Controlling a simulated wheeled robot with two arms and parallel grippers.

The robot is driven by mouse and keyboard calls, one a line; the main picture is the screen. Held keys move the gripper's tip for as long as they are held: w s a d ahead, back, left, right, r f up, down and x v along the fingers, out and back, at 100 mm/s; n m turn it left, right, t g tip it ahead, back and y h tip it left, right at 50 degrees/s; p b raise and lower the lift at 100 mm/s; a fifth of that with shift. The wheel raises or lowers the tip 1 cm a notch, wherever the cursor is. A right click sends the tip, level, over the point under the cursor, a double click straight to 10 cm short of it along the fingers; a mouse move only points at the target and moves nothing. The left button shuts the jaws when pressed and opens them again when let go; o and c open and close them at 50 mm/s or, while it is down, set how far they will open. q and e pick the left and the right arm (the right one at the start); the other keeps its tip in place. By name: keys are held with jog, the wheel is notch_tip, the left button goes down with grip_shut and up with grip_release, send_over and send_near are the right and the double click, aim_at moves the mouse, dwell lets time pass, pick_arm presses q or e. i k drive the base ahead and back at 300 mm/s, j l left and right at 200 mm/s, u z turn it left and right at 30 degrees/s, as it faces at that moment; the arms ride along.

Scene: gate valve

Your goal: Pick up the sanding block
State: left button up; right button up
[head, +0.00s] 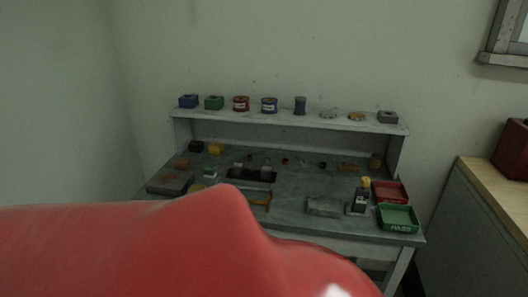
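A grey workbench (290,222) with a raised back shelf stands against the wall, and many small items lie on it. I cannot tell for certain which one is the sanding block. A small brown block (183,163) at the left of the bench top and a flat grey block (323,207) at the front right are block-shaped. A yellow-orange block (216,149) sits at the back left next to a black one (196,146). Neither of my grippers shows in the head view.
A red tray (390,192) and a green tray (398,218) sit at the bench's right end. The shelf (285,116) holds boxes, spools and small parts. A wood-topped cabinet (480,215) with a red box (513,150) stands at right. A large red surface close up hides the lower left.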

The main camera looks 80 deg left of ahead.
aim_at(180, 164)
jog(key=u, duration=3.3)
